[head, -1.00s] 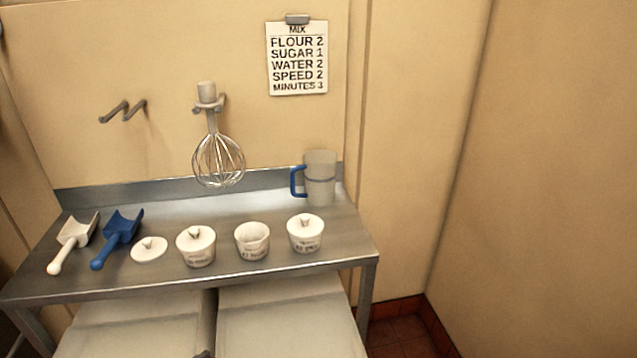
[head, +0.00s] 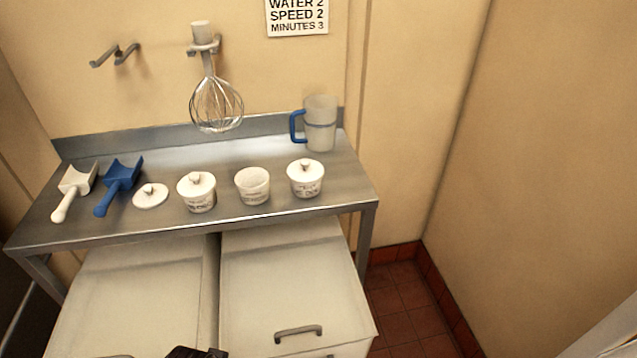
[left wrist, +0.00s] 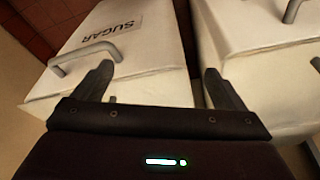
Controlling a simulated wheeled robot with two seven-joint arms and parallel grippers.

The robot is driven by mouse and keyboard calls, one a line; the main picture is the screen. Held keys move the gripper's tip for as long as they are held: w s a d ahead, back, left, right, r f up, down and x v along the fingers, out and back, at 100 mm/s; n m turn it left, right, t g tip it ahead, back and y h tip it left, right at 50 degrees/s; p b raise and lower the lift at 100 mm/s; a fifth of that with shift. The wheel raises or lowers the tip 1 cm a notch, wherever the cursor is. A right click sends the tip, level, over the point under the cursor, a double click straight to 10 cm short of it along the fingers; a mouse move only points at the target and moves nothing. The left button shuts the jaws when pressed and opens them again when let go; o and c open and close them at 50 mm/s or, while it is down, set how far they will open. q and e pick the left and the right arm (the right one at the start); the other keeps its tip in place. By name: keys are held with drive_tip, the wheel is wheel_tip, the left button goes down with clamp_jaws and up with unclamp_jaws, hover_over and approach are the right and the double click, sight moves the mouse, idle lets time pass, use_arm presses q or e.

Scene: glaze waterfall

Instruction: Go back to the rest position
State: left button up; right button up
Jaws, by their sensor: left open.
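My left gripper (left wrist: 160,88) is open and empty in the left wrist view. Its two dark fingers stand apart in front of the white bins. In the head view only a dark piece of my own arm or gripper shows at the bottom edge, below the bins. The left wrist view shows one bin (left wrist: 155,62) labelled SUGAR with a grey handle, and a second white bin (left wrist: 262,70) to its right. My right gripper is in neither view.
A steel table (head: 120,232) stands above the bins (head: 290,270). On it are a white scoop (head: 75,188), a blue scoop (head: 120,183), a loose lid (head: 150,197), white cups (head: 253,187) and a jug (head: 320,125). A whisk (head: 216,100) hangs on the wall. Tiled floor (head: 405,295) at right is clear.

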use_arm(q)
wheel_tip(320, 180, down, 14)
drive_tip(key=s, duration=0.2)
drive_tip(key=s+a+f+g, duration=0.1)
drive_tip(key=s+a+f, duration=0.1)
drive_tip(key=s+f, duration=0.8)
drive_tip(key=s+a+f+g, duration=0.1)
drive_tip(key=s+a+f, duration=0.1)
drive_tip(key=s+f, duration=0.9)
drive_tip(key=shift+s+f, duration=0.25)
drive_tip(key=shift+f, duration=0.6)
